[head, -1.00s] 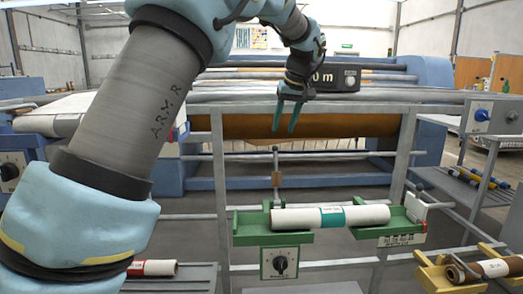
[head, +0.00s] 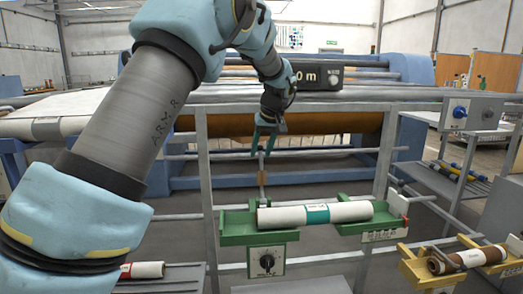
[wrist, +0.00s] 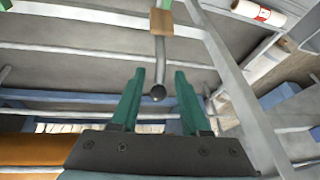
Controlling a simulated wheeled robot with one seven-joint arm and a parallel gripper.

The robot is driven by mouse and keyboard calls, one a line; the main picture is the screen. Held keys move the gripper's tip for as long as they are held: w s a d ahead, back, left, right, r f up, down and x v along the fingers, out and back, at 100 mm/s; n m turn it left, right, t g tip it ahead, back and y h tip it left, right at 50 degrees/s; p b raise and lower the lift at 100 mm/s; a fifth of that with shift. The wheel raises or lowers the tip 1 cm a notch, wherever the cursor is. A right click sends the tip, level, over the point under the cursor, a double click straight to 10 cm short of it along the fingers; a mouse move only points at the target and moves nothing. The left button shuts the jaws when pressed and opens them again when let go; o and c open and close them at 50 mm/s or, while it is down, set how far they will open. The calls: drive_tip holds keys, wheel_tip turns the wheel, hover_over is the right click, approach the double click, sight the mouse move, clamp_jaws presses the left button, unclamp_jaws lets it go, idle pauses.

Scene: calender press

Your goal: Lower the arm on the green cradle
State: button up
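The green cradle (head: 235,228) stands at the front rail and bears a white roll (head: 335,212) with a teal band. Its arm (head: 262,193) stands upright at the cradle's left end, with a brown block (head: 263,178) partway up. In the wrist view the arm's dark ball knob (wrist: 157,92) shows between the tips of my green fingers, with the brown block (wrist: 161,22) beyond. My gripper (head: 265,144) is open and empty, at the top of the arm. Whether a finger touches the knob I cannot tell.
A yellow cradle (head: 420,268) with a brown roll (head: 468,260) stands at the right. Grey frame posts (head: 207,190) and rails flank my gripper. A large brown roller (head: 330,123) lies behind.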

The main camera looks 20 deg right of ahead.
clamp_jaws()
drive_tip(key=shift+w+r, duration=0.1)
idle(1.1)
